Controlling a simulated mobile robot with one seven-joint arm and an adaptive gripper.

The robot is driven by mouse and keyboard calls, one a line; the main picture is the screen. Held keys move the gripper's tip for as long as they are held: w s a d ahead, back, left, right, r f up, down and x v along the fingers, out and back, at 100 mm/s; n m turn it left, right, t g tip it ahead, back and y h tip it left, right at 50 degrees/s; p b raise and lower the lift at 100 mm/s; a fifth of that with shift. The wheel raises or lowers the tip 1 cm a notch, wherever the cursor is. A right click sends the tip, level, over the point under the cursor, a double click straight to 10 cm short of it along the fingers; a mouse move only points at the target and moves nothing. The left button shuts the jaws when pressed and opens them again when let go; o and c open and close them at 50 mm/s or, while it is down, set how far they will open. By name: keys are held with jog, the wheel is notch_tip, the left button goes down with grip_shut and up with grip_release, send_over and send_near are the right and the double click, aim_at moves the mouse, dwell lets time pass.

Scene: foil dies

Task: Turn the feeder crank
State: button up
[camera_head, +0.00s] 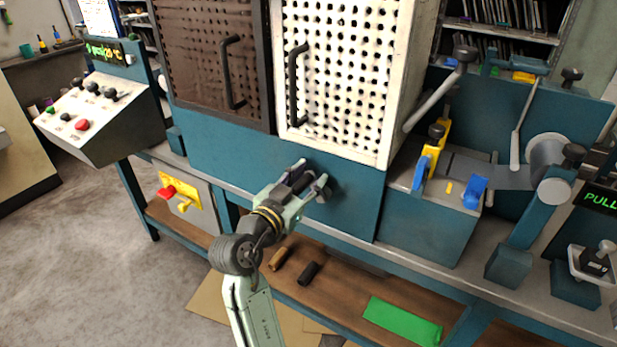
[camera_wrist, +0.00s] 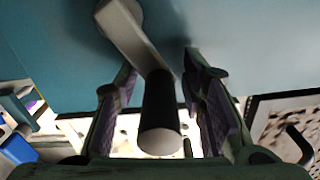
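The crank shows in the wrist view as a pale arm (camera_wrist: 138,38) on a teal panel, with a dark, pale-ended handle (camera_wrist: 160,108) pointing toward the camera. My gripper (camera_wrist: 160,68) is open, with one finger on each side of the handle. A gap shows on the right side of the handle; the left finger is close to it. In the head view my gripper (camera_head: 311,174) is in front of the teal panel below the doors. It hides most of the crank there.
A brown perforated door (camera_head: 200,60) and a white perforated door (camera_head: 345,75) with handles are above my gripper. A control box (camera_head: 105,115) stands left; rollers and blue clamps (camera_head: 473,192) are right. The wooden shelf (camera_head: 350,290) below holds small cylinders and a green sheet (camera_head: 402,321).

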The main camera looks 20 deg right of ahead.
grip_shut()
dwell(0.4)
